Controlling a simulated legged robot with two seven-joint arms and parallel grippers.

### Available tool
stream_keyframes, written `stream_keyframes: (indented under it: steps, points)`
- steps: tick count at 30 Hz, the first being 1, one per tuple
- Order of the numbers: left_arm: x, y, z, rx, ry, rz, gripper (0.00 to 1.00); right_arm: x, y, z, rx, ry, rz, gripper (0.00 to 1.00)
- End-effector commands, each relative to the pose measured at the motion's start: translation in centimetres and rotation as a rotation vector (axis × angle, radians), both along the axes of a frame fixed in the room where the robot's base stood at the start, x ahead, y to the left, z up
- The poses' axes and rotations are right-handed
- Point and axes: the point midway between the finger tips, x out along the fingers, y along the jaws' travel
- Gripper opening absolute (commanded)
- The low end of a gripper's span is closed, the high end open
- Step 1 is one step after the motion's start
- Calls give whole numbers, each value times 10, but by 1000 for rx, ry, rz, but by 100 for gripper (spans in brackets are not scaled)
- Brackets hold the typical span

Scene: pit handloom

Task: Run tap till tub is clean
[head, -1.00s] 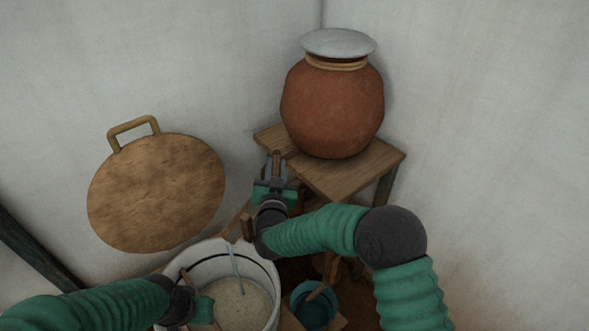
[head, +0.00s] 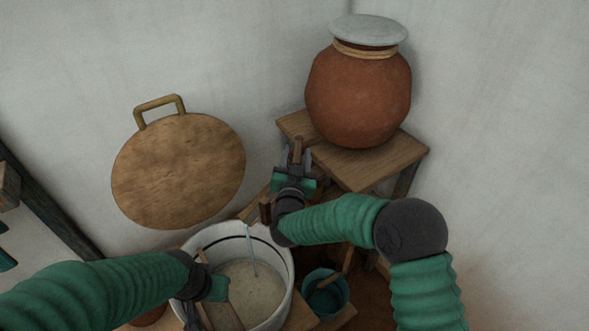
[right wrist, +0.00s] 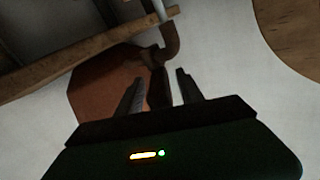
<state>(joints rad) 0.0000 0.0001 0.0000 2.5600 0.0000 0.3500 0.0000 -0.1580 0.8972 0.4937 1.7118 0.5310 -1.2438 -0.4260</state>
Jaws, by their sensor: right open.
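The white tub (head: 286,262) stands low in the head view and holds cloudy beige liquid (head: 262,292). A thin pale stream (head: 251,250) falls into it from the brown tap spout (head: 265,209). In the right wrist view the spout (right wrist: 171,42) curves beside pale running water (right wrist: 158,9). My right gripper (head: 296,158) is open at the tap, with its upright handle (right wrist: 159,88) between the fingers; contact is unclear. My left gripper (head: 217,289) is over the tub's left side beside a wooden stick (head: 234,313); its fingers cannot be made out.
A clay pot (head: 358,98) with a pale lid stands on a wooden stand (head: 374,168) in the corner. A small teal bucket (head: 341,299) sits right of the tub. A round wooden board (head: 178,170) is at the left wall.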

Motion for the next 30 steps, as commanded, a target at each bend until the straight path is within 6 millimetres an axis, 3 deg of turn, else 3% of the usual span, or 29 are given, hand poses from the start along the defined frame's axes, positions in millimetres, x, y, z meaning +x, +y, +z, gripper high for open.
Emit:
stream_keyframes:
  steps: [12, 16, 21, 28, 30]
  points:
    - [0, 0, -5, 0, 0, 0, 36, -112, 9, -1, -3, 1, 5, 44]
    - [0, 0, -6, 0, 0, 0, 36, -141, 10, -2, -2, 2, 4, 44]
    - [0, 0, -6, 0, 0, 0, 36, -158, 11, -2, -2, 2, 1, 44]
    - [0, 0, -6, 0, 0, 0, 36, -160, 11, -2, -1, 2, 0, 44]
    - [0, 0, -6, 0, -1, -1, 30, -159, 10, -2, -1, 3, 2, 44]
